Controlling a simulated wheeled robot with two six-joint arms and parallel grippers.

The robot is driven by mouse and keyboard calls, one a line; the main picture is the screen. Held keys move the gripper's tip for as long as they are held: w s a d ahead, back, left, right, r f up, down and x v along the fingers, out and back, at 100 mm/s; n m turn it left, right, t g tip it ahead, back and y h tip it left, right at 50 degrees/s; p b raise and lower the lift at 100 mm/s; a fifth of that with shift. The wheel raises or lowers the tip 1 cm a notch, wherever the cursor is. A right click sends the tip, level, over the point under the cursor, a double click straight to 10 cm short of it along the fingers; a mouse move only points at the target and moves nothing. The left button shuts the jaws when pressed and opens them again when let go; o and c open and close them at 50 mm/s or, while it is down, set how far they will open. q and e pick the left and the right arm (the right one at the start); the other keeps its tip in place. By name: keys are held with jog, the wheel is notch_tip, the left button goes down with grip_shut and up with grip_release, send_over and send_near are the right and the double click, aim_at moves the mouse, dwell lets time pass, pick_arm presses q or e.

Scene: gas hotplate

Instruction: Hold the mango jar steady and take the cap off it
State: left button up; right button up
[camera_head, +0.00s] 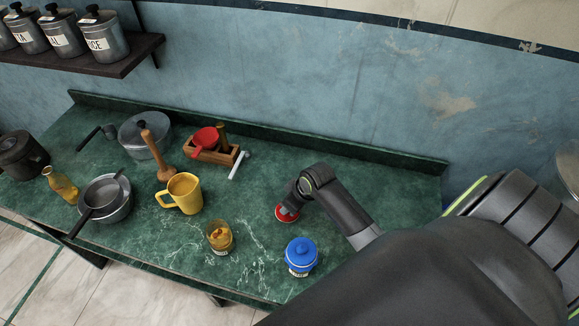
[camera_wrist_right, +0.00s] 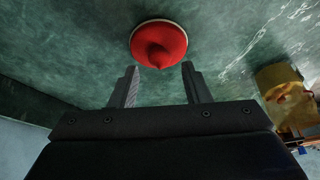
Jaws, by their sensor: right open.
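An open glass jar (camera_head: 219,237) with orange-yellow pieces inside stands upright on the green counter. It has a small label that I cannot read, and no cap is on it. In the right wrist view the jar (camera_wrist_right: 287,92) is at the right edge. A red cap (camera_head: 287,214) with a knob lies apart from the jar, on the counter to its right; it also shows in the right wrist view (camera_wrist_right: 158,40). My right gripper (camera_head: 290,202) is at the cap, with its open fingers (camera_wrist_right: 160,72) pointing toward it and nothing between them. My left gripper is not in view.
A blue lidded jar (camera_head: 300,256) stands near the front edge, close to my right arm. A yellow mug (camera_head: 184,194), a pot with a strainer (camera_head: 120,211), a bottle (camera_head: 62,187) and a wooden box (camera_head: 213,154) stand left and behind. The counter (camera_head: 262,185) between box and cap is clear.

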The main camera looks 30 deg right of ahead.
jog(key=p+v, duration=0.4)
jog(key=v, duration=0.5)
jog(key=shift+r, duration=0.3)
jog(key=shift+s, duration=0.15)
